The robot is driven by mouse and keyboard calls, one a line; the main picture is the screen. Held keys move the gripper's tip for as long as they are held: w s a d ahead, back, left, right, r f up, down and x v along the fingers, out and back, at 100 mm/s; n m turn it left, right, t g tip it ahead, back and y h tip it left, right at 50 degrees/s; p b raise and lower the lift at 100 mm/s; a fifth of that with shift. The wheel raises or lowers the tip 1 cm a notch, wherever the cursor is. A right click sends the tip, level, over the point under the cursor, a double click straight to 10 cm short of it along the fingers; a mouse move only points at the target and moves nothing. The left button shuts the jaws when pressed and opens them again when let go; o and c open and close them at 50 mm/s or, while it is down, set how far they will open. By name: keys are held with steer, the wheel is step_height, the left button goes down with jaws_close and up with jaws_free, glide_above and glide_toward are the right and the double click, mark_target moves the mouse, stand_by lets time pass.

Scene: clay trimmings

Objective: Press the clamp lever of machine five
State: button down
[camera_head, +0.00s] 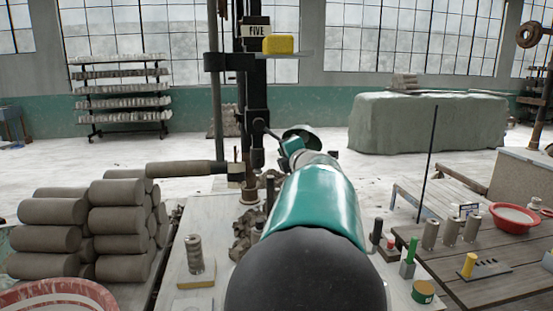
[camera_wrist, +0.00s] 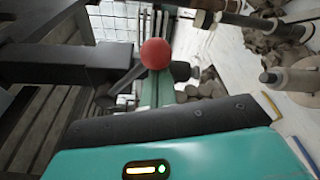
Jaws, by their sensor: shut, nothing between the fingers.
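Machine five is a dark upright column (camera_head: 252,85) with a sign reading FIVE (camera_head: 257,31). A lever with a red ball knob (camera_wrist: 155,53) shows in the wrist view, its dark rod (camera_wrist: 124,82) running down-left to a dark fitting. In the head view a thin dark rod (camera_head: 270,131) at the column looks like this lever; its knob is not clear there. My gripper (camera_head: 291,148) is at the end of my teal arm, just right of the column, and is shut and empty. My arm partly hides it. I cannot tell whether it touches the lever.
Clay rolls (camera_head: 125,230) are stacked at left. A yellow block (camera_head: 278,44) sits on the machine's upper shelf. Clay trimmings (camera_head: 247,232) and a spring-like stack (camera_head: 194,254) lie on the bench. A wooden table (camera_head: 480,285) with a red bowl (camera_head: 515,217) stands at right.

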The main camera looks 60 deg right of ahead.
step_height(320, 180, up, 6)
steer(key=s+d+n+g, duration=0.2)
steer(key=n, duration=0.4)
steer(key=shift+s+n, duration=0.2)
steer(key=shift+n, duration=0.1)
steer(key=shift+d, duration=0.1)
